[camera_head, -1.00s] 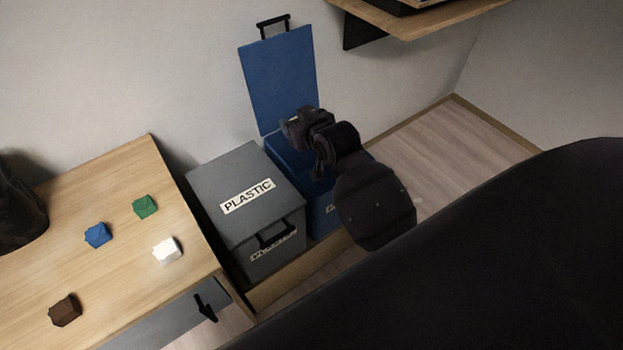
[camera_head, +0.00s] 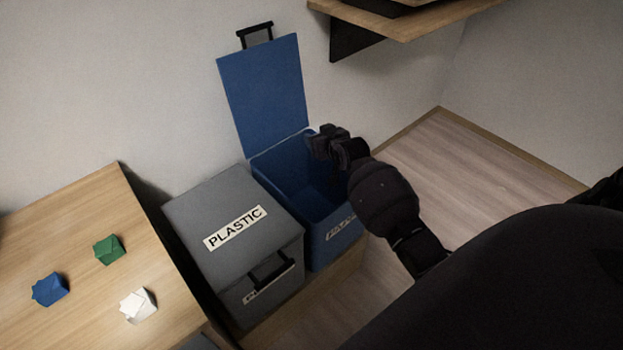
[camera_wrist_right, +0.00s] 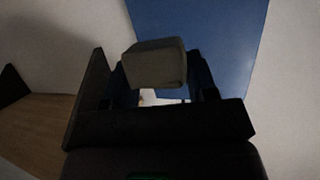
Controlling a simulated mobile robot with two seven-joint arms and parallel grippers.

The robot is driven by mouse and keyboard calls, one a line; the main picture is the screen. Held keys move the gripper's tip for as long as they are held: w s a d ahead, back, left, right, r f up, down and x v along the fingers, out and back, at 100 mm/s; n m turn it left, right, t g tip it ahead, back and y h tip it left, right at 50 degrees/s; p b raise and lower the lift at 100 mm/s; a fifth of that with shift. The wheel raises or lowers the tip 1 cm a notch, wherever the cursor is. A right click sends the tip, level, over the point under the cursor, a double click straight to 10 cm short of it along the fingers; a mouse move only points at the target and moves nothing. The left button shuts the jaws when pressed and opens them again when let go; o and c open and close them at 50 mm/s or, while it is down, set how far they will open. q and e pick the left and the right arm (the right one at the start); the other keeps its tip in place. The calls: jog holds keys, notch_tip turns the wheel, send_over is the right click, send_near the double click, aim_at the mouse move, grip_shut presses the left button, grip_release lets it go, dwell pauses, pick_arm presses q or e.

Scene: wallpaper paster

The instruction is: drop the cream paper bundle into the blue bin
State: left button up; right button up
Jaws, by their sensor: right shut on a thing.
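The blue bin (camera_head: 339,237) stands open by the wall with its blue lid (camera_head: 265,90) raised behind it. My right gripper (camera_head: 316,142) is over the back right part of the bin's opening, near the lid's foot. In the right wrist view, the gripper (camera_wrist_right: 160,90) is shut on a paper bundle (camera_wrist_right: 155,62), which looks greyish cream in the dim light, with the blue lid behind it. In the head view the bundle is hidden or too dark to make out. My left gripper is not in view.
A closed grey bin (camera_head: 200,215) marked PLASTIC stands left of the blue bin. A wooden table (camera_head: 70,230) at the left holds blue (camera_head: 50,289), green (camera_head: 109,249) and white (camera_head: 138,305) bundles. A wall shelf (camera_head: 410,22) is at the top. Bare floor (camera_head: 480,165) lies to the right.

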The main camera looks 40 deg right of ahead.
notch_tip(320, 180, down, 5)
jog(key=b, duration=0.3)
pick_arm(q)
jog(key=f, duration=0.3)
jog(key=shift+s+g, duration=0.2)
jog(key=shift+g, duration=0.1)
pick_arm(e)
jog(key=o, duration=1)
jog(key=shift+s, duration=0.15)
pick_arm(q)
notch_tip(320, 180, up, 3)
jog(key=p, duration=0.3)
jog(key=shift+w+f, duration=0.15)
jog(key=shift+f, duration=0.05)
pick_arm(e)
jog(key=v, duration=1)
jog(key=shift+s+r, duration=0.1)
jog(key=shift+s, duration=0.2)
